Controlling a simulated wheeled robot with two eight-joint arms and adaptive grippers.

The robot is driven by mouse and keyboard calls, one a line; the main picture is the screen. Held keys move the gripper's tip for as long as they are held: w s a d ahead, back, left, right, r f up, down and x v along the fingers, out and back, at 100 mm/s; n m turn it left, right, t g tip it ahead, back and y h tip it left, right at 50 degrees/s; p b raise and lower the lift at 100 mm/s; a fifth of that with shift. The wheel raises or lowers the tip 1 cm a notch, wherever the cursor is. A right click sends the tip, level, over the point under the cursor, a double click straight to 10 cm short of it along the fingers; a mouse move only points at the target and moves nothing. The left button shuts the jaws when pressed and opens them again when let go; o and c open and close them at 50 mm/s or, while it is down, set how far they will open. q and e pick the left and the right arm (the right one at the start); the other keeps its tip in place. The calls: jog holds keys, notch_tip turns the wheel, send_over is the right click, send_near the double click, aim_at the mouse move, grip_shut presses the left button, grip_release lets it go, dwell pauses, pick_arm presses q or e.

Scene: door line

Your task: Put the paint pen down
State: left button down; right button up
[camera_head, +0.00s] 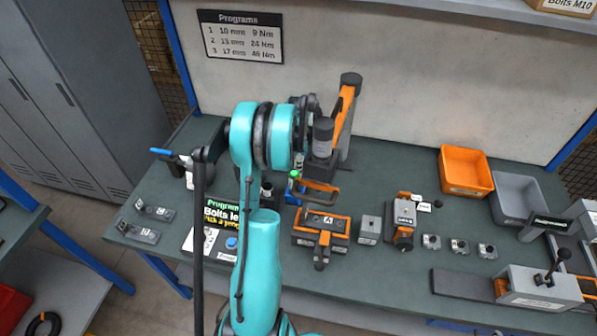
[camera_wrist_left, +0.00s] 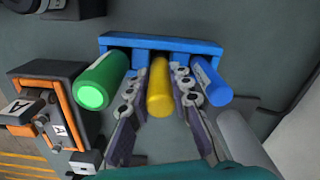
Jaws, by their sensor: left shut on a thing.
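In the left wrist view my left gripper (camera_wrist_left: 158,98) is shut on a yellow paint pen (camera_wrist_left: 159,78), with one finger on each side of it. A blue rack (camera_wrist_left: 160,43) lies right at the yellow pen's far end. A green pen (camera_wrist_left: 98,84) is at the rack's left and a blue pen (camera_wrist_left: 212,83) at its right. I cannot tell whether the yellow pen is fully seated in the rack. In the head view the green pen (camera_head: 293,177) shows beside my arm, which hides the fingers and the yellow pen. My right gripper is not in view.
An orange-edged fixture marked A (camera_head: 321,224) stands close to the rack. A grey block (camera_head: 370,229), an orange bin (camera_head: 465,171) and a grey bin (camera_head: 519,194) are further right. A sign about bolts (camera_head: 221,214) is at the left. The bench front is fairly clear.

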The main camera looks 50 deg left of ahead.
pick_arm(q)
notch_tip(320, 180, down, 2)
jog(key=shift+f, duration=0.1)
jog(key=c, duration=1.4)
grip_release()
jog(key=shift+o, duration=0.2)
notch_tip(320, 180, up, 12)
jog(key=p, duration=0.2)
jog(key=shift+p, duration=0.3)
